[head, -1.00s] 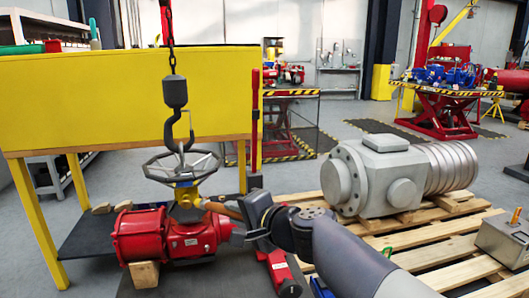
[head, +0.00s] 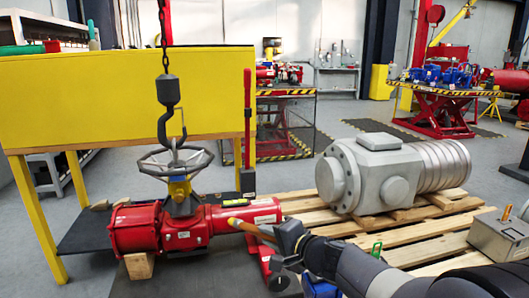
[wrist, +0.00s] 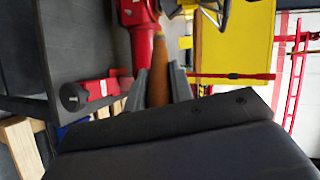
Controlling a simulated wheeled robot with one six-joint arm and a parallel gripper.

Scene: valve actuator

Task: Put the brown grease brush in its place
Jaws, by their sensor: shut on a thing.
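The brown grease brush (head: 255,231) is held in my gripper (head: 283,240), its brown handle pointing left toward the red valve actuator (head: 180,228). In the wrist view the brush (wrist: 158,80) stands between the two dark fingers of my gripper (wrist: 158,92), which are shut on it. The brush's far end is hard to make out in both views. In the head view the brush lies in front of the actuator's red cylinder; I cannot tell whether they touch. The place for the brush is not clearly identifiable.
A crane hook (head: 168,120) hangs above the actuator's handwheel (head: 175,160). A grey gear unit (head: 385,175) lies on a wooden pallet (head: 420,245). A grey box (head: 497,236) with an orange-handled item is at the right.

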